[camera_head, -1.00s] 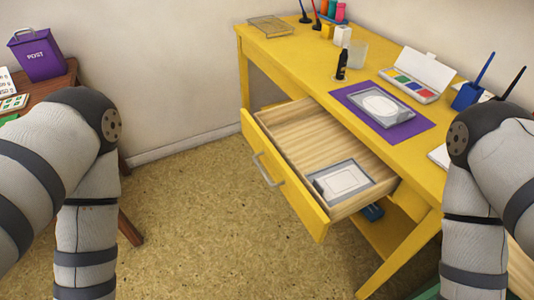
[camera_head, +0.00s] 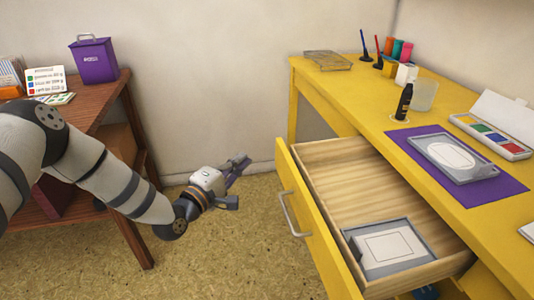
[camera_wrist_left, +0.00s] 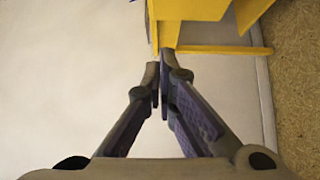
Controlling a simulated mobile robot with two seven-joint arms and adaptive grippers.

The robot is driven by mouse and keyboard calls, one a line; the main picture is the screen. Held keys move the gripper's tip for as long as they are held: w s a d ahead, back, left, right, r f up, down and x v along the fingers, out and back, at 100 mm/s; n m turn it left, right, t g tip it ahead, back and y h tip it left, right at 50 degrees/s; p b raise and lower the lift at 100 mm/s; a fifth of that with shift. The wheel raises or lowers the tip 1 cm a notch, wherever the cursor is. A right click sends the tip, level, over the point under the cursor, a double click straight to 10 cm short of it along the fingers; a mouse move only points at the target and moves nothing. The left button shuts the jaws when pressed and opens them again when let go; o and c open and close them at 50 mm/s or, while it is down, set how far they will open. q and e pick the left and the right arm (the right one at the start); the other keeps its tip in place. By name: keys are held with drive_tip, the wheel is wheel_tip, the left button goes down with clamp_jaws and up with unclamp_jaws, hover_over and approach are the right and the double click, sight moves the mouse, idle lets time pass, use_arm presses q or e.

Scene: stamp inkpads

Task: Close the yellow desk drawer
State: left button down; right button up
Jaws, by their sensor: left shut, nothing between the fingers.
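The yellow desk drawer (camera_head: 325,240) is pulled well out of the yellow desk (camera_head: 470,110), its grey handle (camera_head: 292,214) on the front panel. A grey tray with a white card (camera_head: 390,247) lies inside it. My left gripper (camera_head: 240,163) is shut and empty, in the air to the left of the drawer front and apart from it. In the left wrist view my left gripper's fingertips (camera_wrist_left: 163,78) meet, with yellow furniture (camera_wrist_left: 200,30) beyond them; I cannot tell which part of it is the drawer. My right gripper is out of view.
A brown wooden table (camera_head: 110,110) with a purple box (camera_head: 94,60) stands at the left. On the desk are a purple mat (camera_head: 490,190), a black bottle (camera_head: 404,102) and a color palette (camera_head: 490,135). Floor between table and drawer is clear.

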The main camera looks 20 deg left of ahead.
use_arm(q)
drive_tip(key=w+d, duration=0.4)
drive_tip(key=w, duration=0.2)
drive_tip(key=shift+w+d, duration=0.15)
drive_tip(key=shift+w, duration=0.2)
drive_tip(key=shift+f, duration=0.15)
